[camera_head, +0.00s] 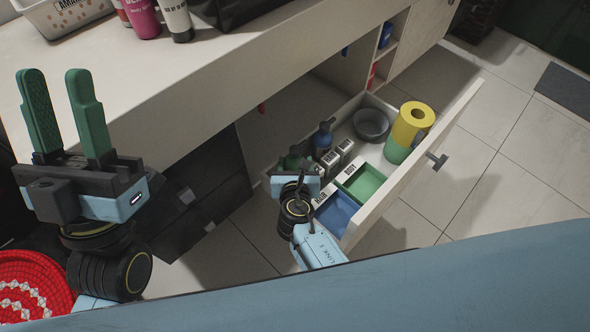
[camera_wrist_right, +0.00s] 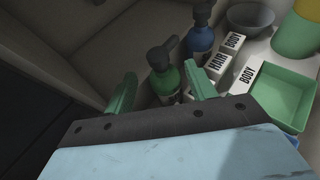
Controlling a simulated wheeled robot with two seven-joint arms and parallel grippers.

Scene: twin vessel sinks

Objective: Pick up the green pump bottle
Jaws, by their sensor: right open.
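The green pump bottle (camera_wrist_right: 164,82), with a dark pump head, stands in the open drawer in the right wrist view. My right gripper (camera_wrist_right: 160,74) is open, with one green finger to each side of the bottle in that view. I cannot tell how far the bottle is beyond the fingertips. In the head view my right gripper (camera_head: 298,176) is over the drawer's near left part, and the wrist and green fingers largely hide the bottle. My left gripper (camera_head: 56,75) is open and empty, raised at the left with its fingers upward.
The drawer (camera_head: 440,115) also holds a blue pump bottle (camera_head: 322,138), white boxes (camera_head: 331,160), a grey bowl (camera_head: 371,124), a yellow-green roll (camera_head: 411,125), a green tray (camera_head: 363,183) and a blue tray (camera_head: 337,211). The countertop (camera_head: 200,75) overhangs at the left.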

